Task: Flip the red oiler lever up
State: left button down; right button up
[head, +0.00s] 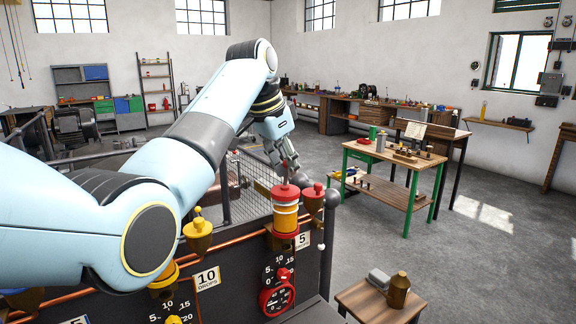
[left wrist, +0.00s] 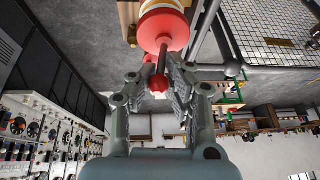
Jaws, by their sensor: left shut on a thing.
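The red oiler (head: 286,215) has a red cap and an amber glass band and stands on the dark panel beside a "5" plate. In the left wrist view its red cap (left wrist: 164,30) is at the top. My left gripper (head: 287,167) is above the cap, pointing down, shut on the lever. My right gripper is not in view.
A smaller red oiler cup (head: 313,200) stands close at the right. Yellow oilers (head: 198,233) stand to the left along a copper pipe. A red-rimmed dial (head: 277,298) is below. A railing with mesh (head: 250,180) is behind. A wooden stool (head: 375,303) stands at the front right.

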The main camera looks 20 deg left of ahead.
pick_arm(q)
jog(key=shift+s+d+f, duration=0.1)
jog(key=shift+d+f, duration=0.05)
jog(key=shift+d, duration=0.05)
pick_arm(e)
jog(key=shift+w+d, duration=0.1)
pick_arm(q)
jog(key=shift+a+g+h, duration=0.25)
jog(key=shift+g+h, duration=0.15)
jog(key=shift+w+a+g+h, duration=0.2)
jog(key=shift+w+g+h, duration=0.1)
jog(key=shift+g+h, duration=0.3)
jog(key=shift+n+h, duration=0.3)
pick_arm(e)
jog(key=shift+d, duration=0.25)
pick_arm(q)
jog(key=c, duration=1.2)
grip_release()
jog(key=shift+d+r, duration=0.1)
jog(key=shift+r, duration=0.1)
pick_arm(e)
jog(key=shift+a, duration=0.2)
pick_arm(q)
jog(key=shift+a, duration=0.2)
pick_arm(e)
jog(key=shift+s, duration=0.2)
